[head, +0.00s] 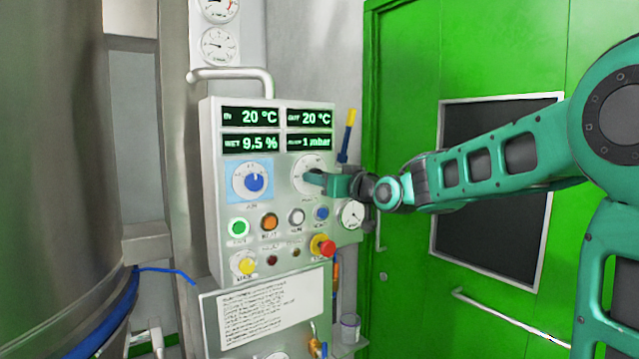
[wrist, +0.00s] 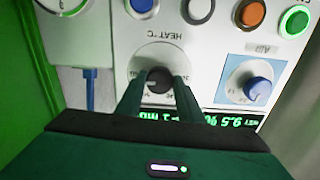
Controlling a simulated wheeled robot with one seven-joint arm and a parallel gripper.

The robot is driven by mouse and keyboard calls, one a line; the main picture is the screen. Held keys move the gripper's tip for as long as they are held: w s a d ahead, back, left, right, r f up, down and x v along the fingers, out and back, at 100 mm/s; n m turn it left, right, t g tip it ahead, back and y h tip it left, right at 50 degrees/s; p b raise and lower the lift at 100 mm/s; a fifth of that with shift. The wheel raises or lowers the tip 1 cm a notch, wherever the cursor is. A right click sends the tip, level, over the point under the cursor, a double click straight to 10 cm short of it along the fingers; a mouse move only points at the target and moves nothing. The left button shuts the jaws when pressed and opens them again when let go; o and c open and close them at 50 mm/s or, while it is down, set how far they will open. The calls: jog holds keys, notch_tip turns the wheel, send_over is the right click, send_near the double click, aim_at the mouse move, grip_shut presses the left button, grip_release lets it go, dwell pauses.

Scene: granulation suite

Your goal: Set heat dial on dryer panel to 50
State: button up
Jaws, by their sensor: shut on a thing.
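The dryer panel (head: 211,190) is a pale box with green-lit displays reading 20 °C, 20 °C, 9.5 % and 1 mbar. The heat dial (head: 302,163) has a round white scale plate at the panel's right side. In the wrist view, seen upside down, the heat dial's dark knob (wrist: 158,76) sits under the "HEAT °C" label. My gripper (head: 314,177) reaches in from the right and is shut on this knob, one finger on each side, as the wrist view also shows (wrist: 158,88). The fingers hide part of the scale, and I cannot read the pointer's setting.
The blue AIR dial (head: 254,182) is left of the heat dial. Several coloured buttons sit below, with a red mushroom button (head: 327,249) at lower right. A small gauge (head: 352,214) is beside the panel. A steel vessel (head: 50,180) stands left, a green door (head: 400,60) behind.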

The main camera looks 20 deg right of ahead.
jog(key=shift+n, duration=5.2)
jog(key=shift+f, duration=0.1)
jog(key=o, duration=1.1)
jog(key=shift+c, duration=0.2)
jog(key=shift+s, duration=0.1)
jog(key=v, duration=1)
jog(key=shift+s+d, duration=0.15)
jog(key=shift+s, duration=0.05)
